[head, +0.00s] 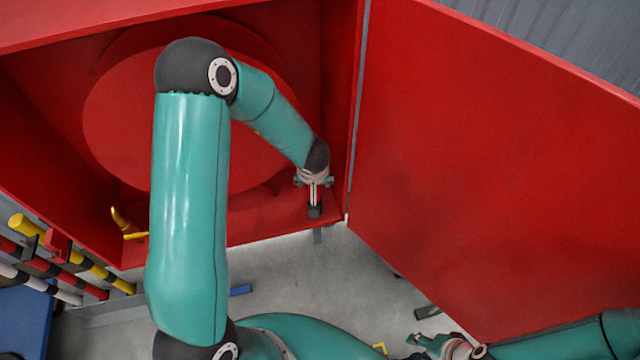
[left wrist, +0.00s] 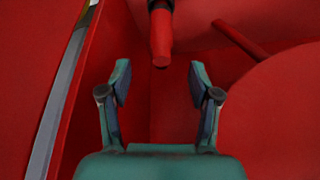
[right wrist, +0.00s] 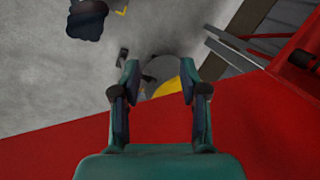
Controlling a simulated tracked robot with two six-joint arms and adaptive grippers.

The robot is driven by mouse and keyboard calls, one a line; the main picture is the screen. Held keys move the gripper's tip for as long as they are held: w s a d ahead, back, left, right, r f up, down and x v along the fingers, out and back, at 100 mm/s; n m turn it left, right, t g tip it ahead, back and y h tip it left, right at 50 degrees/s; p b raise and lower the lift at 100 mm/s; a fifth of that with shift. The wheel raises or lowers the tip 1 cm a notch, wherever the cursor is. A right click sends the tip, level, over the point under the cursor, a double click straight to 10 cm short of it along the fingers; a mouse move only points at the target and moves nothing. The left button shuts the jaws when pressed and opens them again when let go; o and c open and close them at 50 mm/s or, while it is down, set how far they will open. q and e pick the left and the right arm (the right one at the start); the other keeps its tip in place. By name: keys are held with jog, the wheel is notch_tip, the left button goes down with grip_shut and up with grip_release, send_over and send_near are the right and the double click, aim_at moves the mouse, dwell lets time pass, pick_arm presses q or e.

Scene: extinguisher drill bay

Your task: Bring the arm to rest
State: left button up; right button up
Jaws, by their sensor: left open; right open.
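My left arm reaches up and over into the open red cabinet (head: 345,130). Its gripper (head: 314,182) is by the cabinet's lower right inner corner, small and partly hidden by its wrist. In the left wrist view the left gripper (left wrist: 160,85) is open, with nothing between its fingers. A red rod with a black collar (left wrist: 160,38) stands just beyond the fingertips, apart from them. My right gripper (head: 428,340) is low at the bottom right, below the red door. In the right wrist view the right gripper (right wrist: 158,82) is open and empty, above grey floor.
A big red round disc (head: 125,125) fills the cabinet, with a yellow curved piece (head: 122,222) at lower left. The wide red door (head: 490,150) hangs open at right. Striped bars (head: 75,262) and a blue panel (head: 28,318) are at far left. Bare floor (head: 315,285) lies below.

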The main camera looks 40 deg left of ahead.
pick_arm(q)
jog(key=s+d+f+m+g+h, duration=0.1)
jog(key=s+d+f+m+h, duration=0.1)
jog(key=s+d+f+m, duration=0.45)
jog(key=s+d+f+n+g+h, duration=0.2)
jog(key=s+d+f+h, duration=0.2)
jog(key=s+d, duration=0.7)
jog(key=shift+d+f+h, duration=0.2)
jog(key=shift+h, duration=0.1)
